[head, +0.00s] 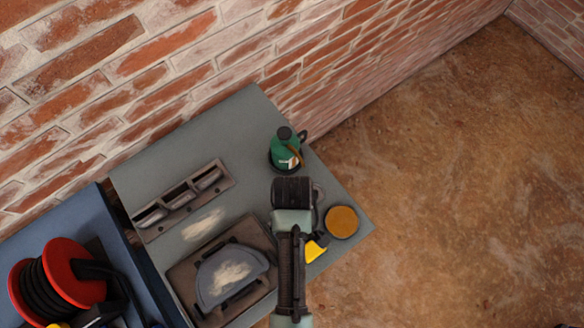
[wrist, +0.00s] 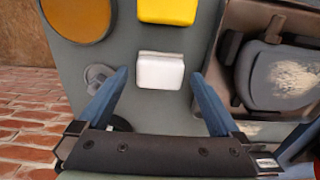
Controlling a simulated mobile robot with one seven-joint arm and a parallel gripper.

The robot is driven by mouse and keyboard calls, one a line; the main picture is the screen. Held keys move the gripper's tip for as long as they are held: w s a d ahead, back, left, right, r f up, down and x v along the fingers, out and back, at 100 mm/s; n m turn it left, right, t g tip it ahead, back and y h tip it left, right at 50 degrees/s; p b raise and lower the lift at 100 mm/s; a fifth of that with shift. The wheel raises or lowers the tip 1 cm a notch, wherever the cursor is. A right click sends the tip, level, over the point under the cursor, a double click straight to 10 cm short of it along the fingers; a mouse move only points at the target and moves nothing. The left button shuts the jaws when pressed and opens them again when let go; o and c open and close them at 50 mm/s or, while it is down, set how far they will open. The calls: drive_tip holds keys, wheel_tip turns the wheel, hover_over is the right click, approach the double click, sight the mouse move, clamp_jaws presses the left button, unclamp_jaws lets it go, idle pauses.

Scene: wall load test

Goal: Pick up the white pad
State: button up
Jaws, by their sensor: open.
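The white pad (wrist: 161,72) lies on the grey table top, below the yellow block in the wrist view. It is a small rounded block with a raised back edge. My gripper (wrist: 160,75) is open, with one blue finger to the left of the pad and the other to the right. There is a gap on both sides, and neither finger appears to touch it. The fingers' height above the table is hard to tell. In the head view my arm hides the pad and the fingers.
A yellow block (wrist: 167,10) and an orange disc (head: 342,222) lie near the pad. A green bottle (head: 286,150) stands towards the brick wall. A brown tray (head: 188,275) holds a grey tool. A slotted metal piece (head: 182,200) and a blue surface with a red reel (head: 68,275) are left.

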drive_tip(key=shift+f, duration=1.2)
drive_tip(key=c, duration=1.2)
wheel_tip(320, 180, up, 10)
drive_tip(key=shift+r, duration=0.1)
drive_tip(key=shift+c, duration=0.2)
